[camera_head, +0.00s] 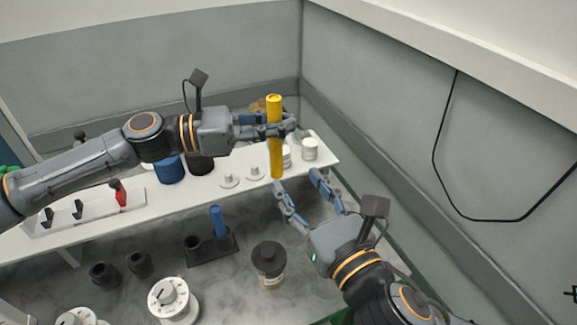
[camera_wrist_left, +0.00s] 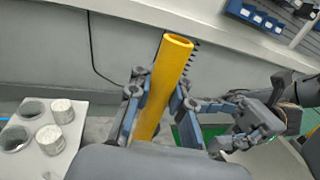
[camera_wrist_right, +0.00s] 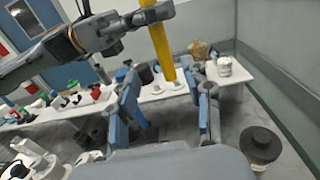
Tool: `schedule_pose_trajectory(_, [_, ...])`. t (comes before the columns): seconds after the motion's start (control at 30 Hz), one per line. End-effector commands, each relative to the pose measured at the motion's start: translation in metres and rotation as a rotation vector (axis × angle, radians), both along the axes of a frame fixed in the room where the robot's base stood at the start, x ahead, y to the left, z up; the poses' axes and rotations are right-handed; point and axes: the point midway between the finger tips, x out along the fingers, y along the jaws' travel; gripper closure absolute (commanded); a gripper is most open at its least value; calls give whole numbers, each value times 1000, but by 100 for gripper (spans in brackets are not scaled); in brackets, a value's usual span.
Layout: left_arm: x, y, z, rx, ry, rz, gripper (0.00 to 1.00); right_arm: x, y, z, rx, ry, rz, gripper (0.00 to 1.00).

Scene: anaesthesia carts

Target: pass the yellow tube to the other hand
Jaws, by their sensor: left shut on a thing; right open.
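The yellow tube (camera_head: 275,150) is a long upright cylinder held in the air in the head view. My left gripper (camera_head: 283,127) is shut on its upper half. In the left wrist view the tube (camera_wrist_left: 164,85) stands between the fingers of the left gripper (camera_wrist_left: 160,105), with its open end upward. My right gripper (camera_head: 300,186) is open and empty, just below and to the right of the tube's lower end. In the right wrist view the tube's lower part (camera_wrist_right: 162,50) hangs ahead of the open right gripper (camera_wrist_right: 168,102), apart from its fingers.
A white shelf (camera_head: 205,195) behind holds white containers (camera_head: 310,149), a blue cylinder (camera_head: 169,170) and a red item (camera_head: 120,196). Below stand a black-lidded jar (camera_head: 269,265), a blue tube in a dark rack (camera_head: 218,222) and a white dial-topped container (camera_head: 173,300). A grey wall is at right.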

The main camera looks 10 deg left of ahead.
Motion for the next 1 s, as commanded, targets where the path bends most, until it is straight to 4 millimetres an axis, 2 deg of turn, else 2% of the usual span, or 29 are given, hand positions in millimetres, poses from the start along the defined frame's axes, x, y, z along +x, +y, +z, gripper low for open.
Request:
schedule_pose_trajectory(0.3, [0, 0, 0, 0, 0, 0, 100, 51, 33, 0, 1, 3, -2, 50])
schedule_pose_trajectory(0.5, [0, 0, 0, 0, 0, 0, 100, 76, 49, 0, -2, 3, -3, 50])
schedule_pose_trajectory(0.7, [0, 0, 0, 0, 0, 0, 100, 88, 57, 0, -1, 3, -2, 50])
schedule_pose_trajectory(1.0, [0, 0, 0, 0, 0, 0, 100, 89, 58, 0, -1, 4, -2, 50])
